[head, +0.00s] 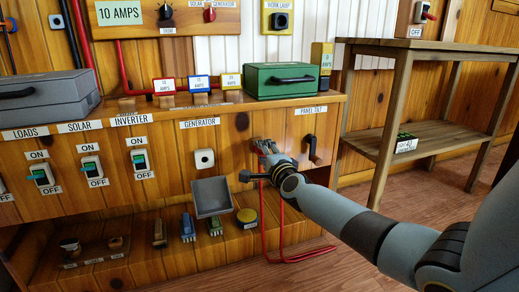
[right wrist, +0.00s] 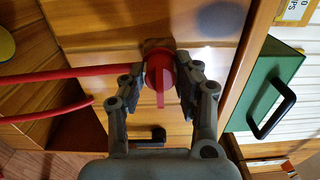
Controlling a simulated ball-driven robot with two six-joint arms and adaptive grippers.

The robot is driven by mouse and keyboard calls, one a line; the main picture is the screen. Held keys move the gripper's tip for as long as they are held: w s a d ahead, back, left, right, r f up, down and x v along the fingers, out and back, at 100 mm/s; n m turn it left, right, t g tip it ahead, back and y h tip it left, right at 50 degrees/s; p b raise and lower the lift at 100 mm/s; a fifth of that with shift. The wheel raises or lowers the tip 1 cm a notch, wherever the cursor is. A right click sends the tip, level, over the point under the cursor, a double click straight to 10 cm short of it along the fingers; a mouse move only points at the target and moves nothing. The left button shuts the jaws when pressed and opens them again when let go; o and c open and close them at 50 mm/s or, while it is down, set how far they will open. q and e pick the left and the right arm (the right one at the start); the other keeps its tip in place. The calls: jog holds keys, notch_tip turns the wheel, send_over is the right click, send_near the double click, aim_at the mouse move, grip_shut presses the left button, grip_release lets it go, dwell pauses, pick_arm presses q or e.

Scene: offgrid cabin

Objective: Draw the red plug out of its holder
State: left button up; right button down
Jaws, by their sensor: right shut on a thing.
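The red plug (right wrist: 160,78) is in the right wrist view, with its end against a brown wooden holder (right wrist: 156,44) on the cabinet front. My right gripper (right wrist: 162,72) is shut on the plug, one finger on each side of it. In the head view my right gripper (head: 266,150) is at the wooden cabinet front, between the generator socket and the panel tilt crank, and it hides the plug and holder. Red cables (head: 272,222) hang below it to the floor. How deep the plug sits cannot be told. My left gripper is not in view.
The panel tilt crank (head: 313,152) is close to the right of my gripper. The generator socket (head: 204,159) and a tilted grey tray (head: 211,197) are to its left. A green box (head: 281,82) stands on the cabinet top. A wooden table (head: 425,46) stands at the right.

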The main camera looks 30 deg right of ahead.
jog(key=shift+s+a, duration=0.1)
jog(key=shift+s, duration=0.25)
jog(key=shift+p+v, duration=0.5)
jog(key=shift+v, duration=0.6)
